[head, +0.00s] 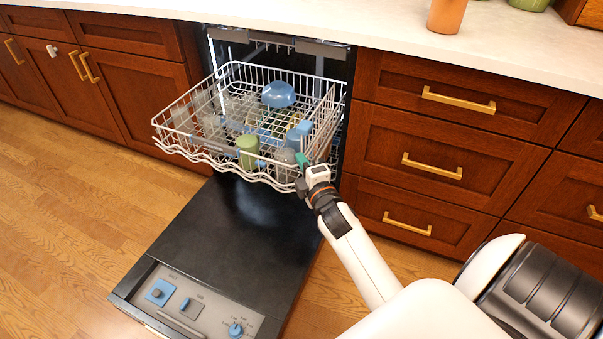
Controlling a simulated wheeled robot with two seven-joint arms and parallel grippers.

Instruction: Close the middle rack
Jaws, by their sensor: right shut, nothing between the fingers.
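The middle rack (190,151) is a white wire basket. It is pulled well out of the dishwasher, above the lowered black door (225,235). It holds a blue bowl (278,95), a green cup (247,152), blue cups and clear glasses. My right gripper (302,172) is shut and empty at the rack's front right corner. Its fingertips are close to the wire rim; I cannot tell whether they touch it. My left gripper is out of view.
The dishwasher door lies open with its control panel (190,305) toward the front. Wooden drawers (430,165) stand to the right, and cabinets (130,95) to the left. The wooden floor (70,230) at the left is clear. An orange cup (446,15) stands on the white counter.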

